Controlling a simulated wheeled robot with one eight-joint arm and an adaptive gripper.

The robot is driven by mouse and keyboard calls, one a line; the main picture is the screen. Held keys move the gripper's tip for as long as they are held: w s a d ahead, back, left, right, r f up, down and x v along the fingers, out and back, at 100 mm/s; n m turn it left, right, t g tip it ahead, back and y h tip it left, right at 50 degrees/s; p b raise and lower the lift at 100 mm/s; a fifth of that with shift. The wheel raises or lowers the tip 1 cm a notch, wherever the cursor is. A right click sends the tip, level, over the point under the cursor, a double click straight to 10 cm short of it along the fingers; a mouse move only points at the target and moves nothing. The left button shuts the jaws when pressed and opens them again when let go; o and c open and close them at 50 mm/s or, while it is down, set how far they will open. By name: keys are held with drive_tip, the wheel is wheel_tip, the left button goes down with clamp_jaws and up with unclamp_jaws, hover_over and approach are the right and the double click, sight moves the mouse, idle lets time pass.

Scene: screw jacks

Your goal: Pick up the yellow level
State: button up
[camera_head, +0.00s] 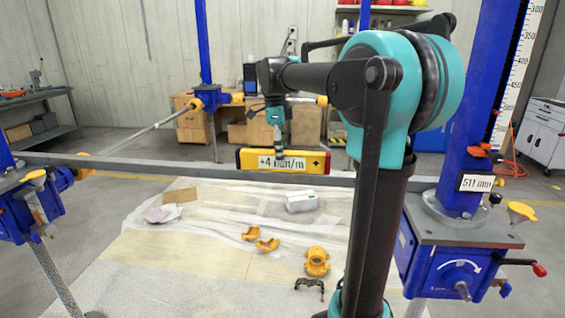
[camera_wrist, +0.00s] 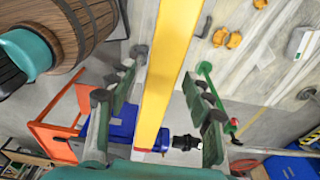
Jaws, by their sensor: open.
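The yellow level (camera_head: 243,160) is a long box with a white "+4 mm/m" display, standing along the grey crossbeam (camera_head: 200,168) in the head view. My gripper (camera_head: 279,151) comes down from above onto the middle of the level, its tip overlapping the display's top edge. In the wrist view the level (camera_wrist: 172,50) runs as a yellow bar between the two spread fingers of my gripper (camera_wrist: 165,70). Gaps show on both sides of it, so the fingers do not hold it. The level's underside is hidden.
Blue screw jacks stand at the beam's left (camera_head: 30,212) and right (camera_head: 455,268) ends, with tall blue posts. Yellow clamp parts (camera_head: 316,262) and a white box (camera_head: 301,202) lie on the sheeted floor below. Wooden boxes (camera_head: 305,124) stand behind.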

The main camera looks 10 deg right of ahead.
drive_tip(key=shift+d+f, duration=0.1)
drive_tip(key=shift+f, duration=0.65)
drive_tip(key=shift+c, duration=0.4)
clamp_jaws()
